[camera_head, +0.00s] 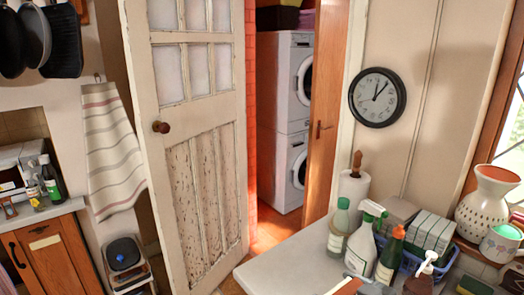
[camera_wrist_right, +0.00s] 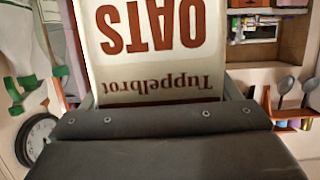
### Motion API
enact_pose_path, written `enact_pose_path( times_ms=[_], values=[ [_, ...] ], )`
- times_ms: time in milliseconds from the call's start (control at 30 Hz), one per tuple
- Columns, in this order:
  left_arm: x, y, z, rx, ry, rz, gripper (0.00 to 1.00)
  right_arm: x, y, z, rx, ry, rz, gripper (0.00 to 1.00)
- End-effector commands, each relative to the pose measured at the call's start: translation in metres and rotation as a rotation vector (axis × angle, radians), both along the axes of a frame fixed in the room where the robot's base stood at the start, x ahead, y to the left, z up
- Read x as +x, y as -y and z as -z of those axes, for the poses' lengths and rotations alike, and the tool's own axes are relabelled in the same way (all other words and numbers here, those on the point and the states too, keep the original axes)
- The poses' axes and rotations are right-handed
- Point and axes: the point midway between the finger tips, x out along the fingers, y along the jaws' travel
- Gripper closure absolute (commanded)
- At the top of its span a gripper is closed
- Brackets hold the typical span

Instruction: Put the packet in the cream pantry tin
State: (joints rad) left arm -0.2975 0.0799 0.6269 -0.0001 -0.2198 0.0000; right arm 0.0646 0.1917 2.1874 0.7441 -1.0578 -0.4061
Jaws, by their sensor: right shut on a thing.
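A cream packet (camera_wrist_right: 150,50) with red-brown lettering reading "OATS" and "Tuppelbrot" fills the upper middle of the right wrist view. Its print appears upside down there, and its far end runs out of the picture. My right gripper (camera_wrist_right: 159,94), dark grey, is shut on the packet, with a finger at each side. I cannot make out a cream pantry tin in either view. My left gripper is not in view.
A panelled door (camera_head: 200,150) stands at centre-left. The worktop's left end is clear.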

Motion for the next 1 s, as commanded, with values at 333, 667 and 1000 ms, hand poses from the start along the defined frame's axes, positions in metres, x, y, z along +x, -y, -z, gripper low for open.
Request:
enact_pose_path(
  times_ms=[333, 667, 1000],
  values=[
    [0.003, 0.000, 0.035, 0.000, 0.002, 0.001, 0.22, -0.056, 0.026, 0.029, -0.003, 0.002, 0.076, 0.56],
    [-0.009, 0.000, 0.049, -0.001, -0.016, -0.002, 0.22, -0.090, 0.035, 0.033, 0.003, 0.007, 0.109, 0.56],
    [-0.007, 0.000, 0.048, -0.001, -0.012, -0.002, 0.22, -0.090, 0.035, 0.032, 0.004, 0.006, 0.109, 0.56]
  ],
)
